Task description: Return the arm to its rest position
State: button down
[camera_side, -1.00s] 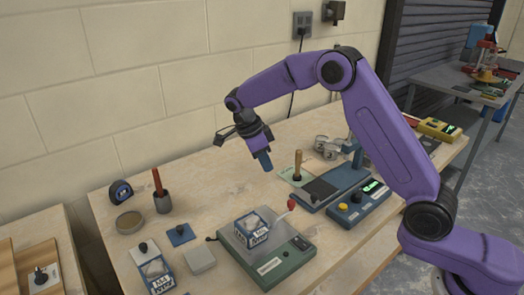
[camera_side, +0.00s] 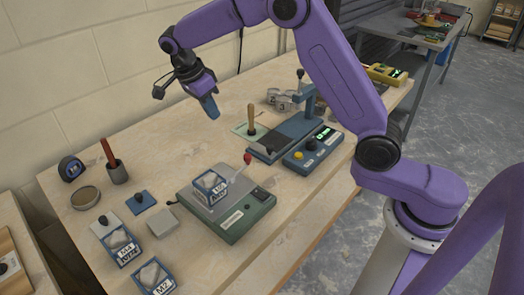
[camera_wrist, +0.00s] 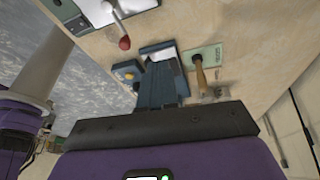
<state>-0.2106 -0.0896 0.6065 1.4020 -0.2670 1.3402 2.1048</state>
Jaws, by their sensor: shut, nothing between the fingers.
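My purple arm reaches over the wooden bench in the side view. Its gripper (camera_side: 211,107) is shut and empty, pointing down above the bench. The blue fingers also show together in the wrist view (camera_wrist: 161,72). A small blue-framed tub (camera_side: 210,187) with a white label sits on the green scale (camera_side: 240,222), well below and apart from the gripper. Two more labelled tubs stand at the front left, one (camera_side: 121,247) behind the other (camera_side: 153,278).
A blue press-like device (camera_side: 307,135) and a green pad with a wooden-handled tool (camera_side: 251,120) stand right of the gripper. A cup with a red-brown handle (camera_side: 117,172), a tape measure (camera_side: 71,168) and a round dish (camera_side: 85,197) are at left. A red-knobbed lever (camera_side: 247,159) rises by the scale.

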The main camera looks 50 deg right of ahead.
jog(key=s+a+r+n+t+y, duration=0.1)
jog(key=s+a+r+n+y, duration=0.15)
jog(key=s+n, duration=1.45)
jog(key=s+d+f+n, duration=0.1)
jog(key=s+d+n, duration=0.2)
jog(key=s+n, duration=0.4)
jog(key=s+d+f+n+y, duration=0.1)
jog(key=s+d+n, duration=0.3)
jog(key=s+n, duration=0.4)
jog(key=s, duration=0.5)
